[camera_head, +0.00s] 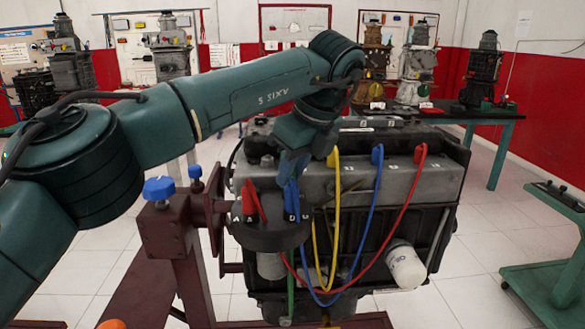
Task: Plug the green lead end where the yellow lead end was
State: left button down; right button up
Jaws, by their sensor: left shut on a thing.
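My left gripper (290,172) points down over the round dark cap (268,238) on the engine's left side. It is shut on a lead end, whose colour its fingers hide. Blue (293,203) and red (254,203) pieces stand on the cap, beside letter labels. The yellow lead (336,210) hangs in a loop from a yellow end on the engine top. The green lead (291,294) hangs below the cap; its upper part is hidden. My right gripper is not in view.
The blue lead (371,220) and red lead (400,210) loop down from the engine (412,185) close to the yellow one. A maroon stand (172,228) with blue knobs (159,188) is at left. Green tables hold other engines behind.

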pick_arm(q)
jog(key=c, duration=1.2)
grip_release()
